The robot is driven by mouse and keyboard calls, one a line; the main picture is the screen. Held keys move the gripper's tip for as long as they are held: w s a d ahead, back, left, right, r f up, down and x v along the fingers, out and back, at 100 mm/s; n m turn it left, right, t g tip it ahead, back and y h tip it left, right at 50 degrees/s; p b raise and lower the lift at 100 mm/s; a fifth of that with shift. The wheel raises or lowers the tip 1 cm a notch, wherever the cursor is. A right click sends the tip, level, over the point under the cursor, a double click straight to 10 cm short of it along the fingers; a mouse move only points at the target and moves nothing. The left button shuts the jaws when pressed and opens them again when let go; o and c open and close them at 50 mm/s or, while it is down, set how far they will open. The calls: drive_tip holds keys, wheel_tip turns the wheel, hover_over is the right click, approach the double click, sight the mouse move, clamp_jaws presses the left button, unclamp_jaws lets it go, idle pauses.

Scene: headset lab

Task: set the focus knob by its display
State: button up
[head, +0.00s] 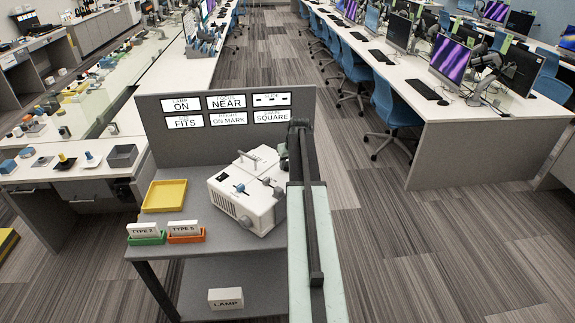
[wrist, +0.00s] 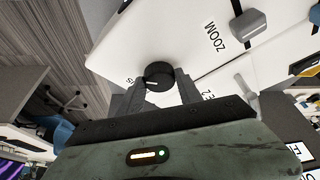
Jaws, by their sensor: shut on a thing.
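The black round focus knob (wrist: 158,72) with a white pointer line sits on the white projector's side in the wrist view; its label is partly covered. My gripper (wrist: 159,88) is shut on it, one finger on each side. In the head view the white projector (head: 243,207) stands on a grey cart, and the knob is hidden there behind the projector and my arm. The display panel (head: 228,102) stands behind it with lit signs. One sign (head: 226,101) reads NEAR, its small heading too blurred to read. Others read ON, FITS, ON MARK and SQUARE; one shows dashes.
A grey slider labelled ZOOM (wrist: 248,25) is near the knob. A yellow tray (head: 165,196), a green tray (head: 147,239) and an orange tray (head: 187,238) with cards are left of the projector. A LAMP box (head: 225,298) lies on the lower shelf.

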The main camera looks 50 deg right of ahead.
drive_tip(key=shift+w+m, duration=0.15)
drive_tip(key=shift+m, duration=0.15)
drive_tip(key=m+h, duration=0.1)
drive_tip(key=m, duration=0.1)
drive_tip(key=m+g, duration=0.1)
drive_tip(key=m, duration=0.2)
drive_tip(key=shift+w+a+m+h, duration=0.1)
drive_tip(key=shift+w+m+h, duration=0.1)
drive_tip(key=shift+m+h, duration=0.15)
drive_tip(key=m+g+h, duration=0.1)
drive_tip(key=m, duration=0.2)
drive_tip(key=shift+w+g, duration=0.1)
drive_tip(key=shift+g, duration=0.2)
drive_tip(key=shift+m+g, duration=0.6)
drive_tip(key=shift+m, duration=1.05)
drive_tip(key=o, duration=1.4)
